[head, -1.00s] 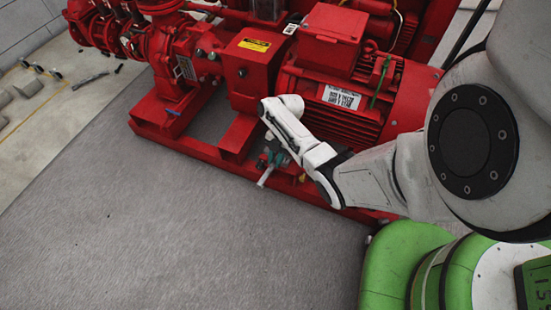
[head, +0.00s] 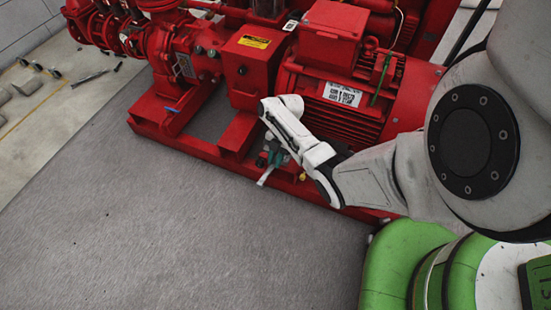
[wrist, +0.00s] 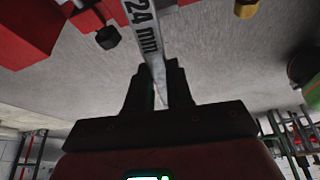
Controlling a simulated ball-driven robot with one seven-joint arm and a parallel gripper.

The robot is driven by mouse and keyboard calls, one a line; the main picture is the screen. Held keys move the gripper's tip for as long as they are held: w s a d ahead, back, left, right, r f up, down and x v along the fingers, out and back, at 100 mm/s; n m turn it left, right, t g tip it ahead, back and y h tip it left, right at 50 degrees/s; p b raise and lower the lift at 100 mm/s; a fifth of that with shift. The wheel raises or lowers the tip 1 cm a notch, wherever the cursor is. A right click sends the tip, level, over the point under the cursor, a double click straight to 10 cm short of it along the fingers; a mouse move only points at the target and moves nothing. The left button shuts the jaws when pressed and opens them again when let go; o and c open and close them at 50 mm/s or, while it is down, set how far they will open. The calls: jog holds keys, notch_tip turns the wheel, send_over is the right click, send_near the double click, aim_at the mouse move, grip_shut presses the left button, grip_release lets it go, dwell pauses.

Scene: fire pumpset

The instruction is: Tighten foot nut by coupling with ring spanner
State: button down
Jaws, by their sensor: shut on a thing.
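The ring spanner (wrist: 143,30), a grey steel bar marked "24 mm", is clamped in my gripper (wrist: 157,85) in the wrist view. Its far end runs out of the top of that view, so I cannot see whether the ring sits on a nut. In the head view my gripper (head: 271,160) is low at the front rail of the red base frame, and a short pale length of the spanner (head: 266,177) sticks out over the floor. The coupling guard (head: 250,65) is a red box with a yellow label. The foot nut by it cannot be made out.
The red motor (head: 345,100) stands behind and right of my gripper, close to my arm. The pump (head: 180,60) is at the left. The grey floor (head: 180,235) in front is clear.

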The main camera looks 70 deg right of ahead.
jog(key=shift+f+b, duration=0.55)
jog(key=shift+f, duration=0.15)
jog(key=shift+w, duration=0.1)
jog(key=w+m, duration=0.1)
jog(key=w+d+m+t, duration=0.1)
jog(key=w+m, duration=0.1)
jog(key=w+d+m, duration=0.1)
jog(key=shift+w+d+m+t+h+b, duration=0.25)
jog(key=shift+w+m+t+h+b, duration=0.05)
jog(key=shift+m+h+b, duration=0.1)
dwell(0.4)
jog(key=shift+s+a+n, duration=0.25)
jog(key=shift+s+n, duration=0.05)
dwell(0.5)
jog(key=shift+r, duration=0.1)
jog(key=shift+r+p, duration=2.45)
jog(key=shift+p, duration=0.15)
jog(key=shift+a, duration=0.1)
